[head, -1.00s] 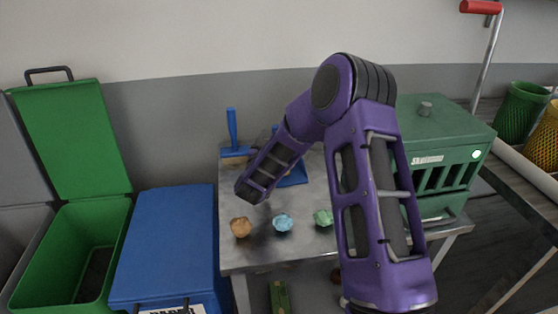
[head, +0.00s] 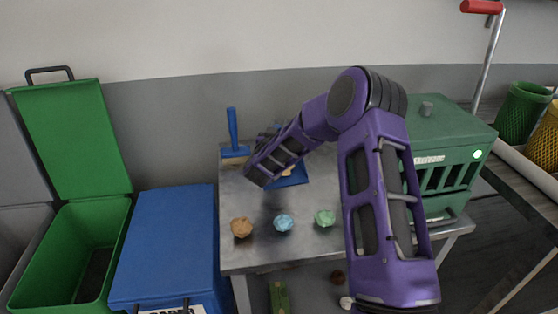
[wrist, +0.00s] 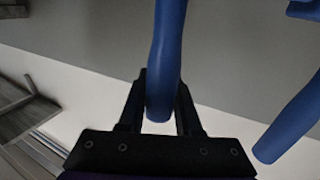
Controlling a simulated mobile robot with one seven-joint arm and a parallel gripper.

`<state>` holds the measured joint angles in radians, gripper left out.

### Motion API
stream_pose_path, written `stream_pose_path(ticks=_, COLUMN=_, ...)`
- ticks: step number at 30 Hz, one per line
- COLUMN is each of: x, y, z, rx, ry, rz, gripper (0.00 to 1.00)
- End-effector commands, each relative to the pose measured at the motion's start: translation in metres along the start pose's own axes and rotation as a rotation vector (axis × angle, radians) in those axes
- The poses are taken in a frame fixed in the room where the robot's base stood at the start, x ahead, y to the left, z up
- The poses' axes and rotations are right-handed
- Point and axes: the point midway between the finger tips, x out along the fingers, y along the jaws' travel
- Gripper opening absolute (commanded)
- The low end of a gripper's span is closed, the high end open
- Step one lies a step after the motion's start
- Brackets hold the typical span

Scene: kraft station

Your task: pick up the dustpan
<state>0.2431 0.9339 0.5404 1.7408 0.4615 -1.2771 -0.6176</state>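The dustpan (head: 295,177) is blue and sits on the metal table, partly hidden behind my purple arm in the head view. Its blue handle (wrist: 168,50) fills the middle of the wrist view, its rounded end lying between the two dark fingers of my gripper (wrist: 162,95). The fingers stand apart on either side of the handle. Whether they touch it is hard to tell. My arm hides the gripper in the head view. A blue brush (head: 233,128) stands handle up to the left of the dustpan. A second blue handle, likely the brush's (wrist: 290,125), shows at right in the wrist view.
Brown, blue and green crumpled pieces (head: 283,223) lie along the table's front (head: 262,255). A green machine (head: 440,150) stands at the right. A blue bin (head: 168,245) and an open green bin (head: 45,255) stand at the left. A grey wall is close behind.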

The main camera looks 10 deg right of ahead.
Motion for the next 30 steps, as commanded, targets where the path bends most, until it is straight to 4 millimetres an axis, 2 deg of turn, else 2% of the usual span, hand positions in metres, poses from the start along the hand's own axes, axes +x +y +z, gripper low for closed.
stream_pose_path(ticks=1, x=-0.0001, y=0.0000, z=0.0000, rx=0.000, ry=0.000, rz=0.000, gripper=0.20)
stream_pose_path(ticks=4, x=-0.0001, y=0.0000, z=0.0000, rx=0.000, ry=0.000, rz=0.000, gripper=0.02)
stream_pose_path(ticks=5, x=-0.0001, y=0.0000, z=0.0000, rx=0.000, ry=0.000, rz=0.000, gripper=0.00)
stream_pose_path(ticks=30, x=-0.0001, y=0.0001, z=0.0000, rx=0.000, ry=0.000, rz=0.000, gripper=0.00)
